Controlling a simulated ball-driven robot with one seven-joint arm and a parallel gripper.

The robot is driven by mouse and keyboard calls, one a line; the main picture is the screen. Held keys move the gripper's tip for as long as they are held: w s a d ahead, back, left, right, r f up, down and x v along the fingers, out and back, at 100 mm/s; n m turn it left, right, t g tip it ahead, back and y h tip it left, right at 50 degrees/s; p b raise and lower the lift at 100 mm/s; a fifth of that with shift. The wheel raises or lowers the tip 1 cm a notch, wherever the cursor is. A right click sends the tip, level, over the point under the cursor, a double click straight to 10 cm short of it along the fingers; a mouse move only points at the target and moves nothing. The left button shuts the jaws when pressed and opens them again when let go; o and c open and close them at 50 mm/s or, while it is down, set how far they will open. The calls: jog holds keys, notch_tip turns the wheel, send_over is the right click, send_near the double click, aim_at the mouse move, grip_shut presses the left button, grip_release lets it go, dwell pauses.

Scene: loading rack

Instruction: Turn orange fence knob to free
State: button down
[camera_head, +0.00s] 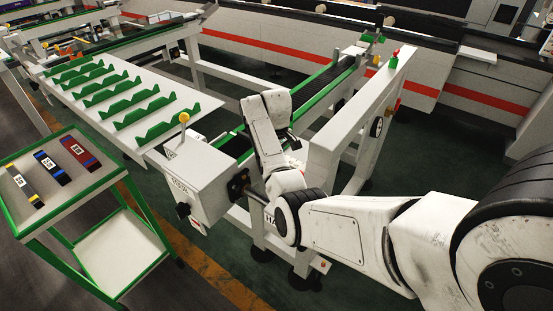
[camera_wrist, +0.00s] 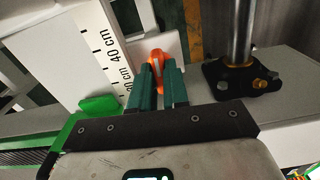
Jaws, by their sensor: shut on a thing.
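The orange fence knob (camera_wrist: 156,62) shows in the wrist view, in front of a white plate. My gripper (camera_wrist: 158,78) has its two green fingers on either side of the knob and is shut on it. The fingers hide the knob's lower sides. A white ruler strip with cm marks (camera_wrist: 110,52) stands left of the knob. In the head view my arm reaches in from the right and hides the gripper's fingertips and the knob.
A green-edged conveyor (camera_head: 335,82) runs behind my arm. A white box (camera_head: 196,182) with a yellow-topped post stands left of it. A green-framed trolley (camera_head: 100,192) holds several coloured pieces. A round metal post (camera_wrist: 240,40) on a black bolted flange stands right of the knob.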

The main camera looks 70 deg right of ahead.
jog(key=shift+w+r+n, duration=0.1)
jog(key=shift+r+n, duration=0.05)
jog(key=shift+n, duration=0.35)
jog(key=c, duration=1.1)
grip_release()
jog(key=shift+r, duration=5.3)
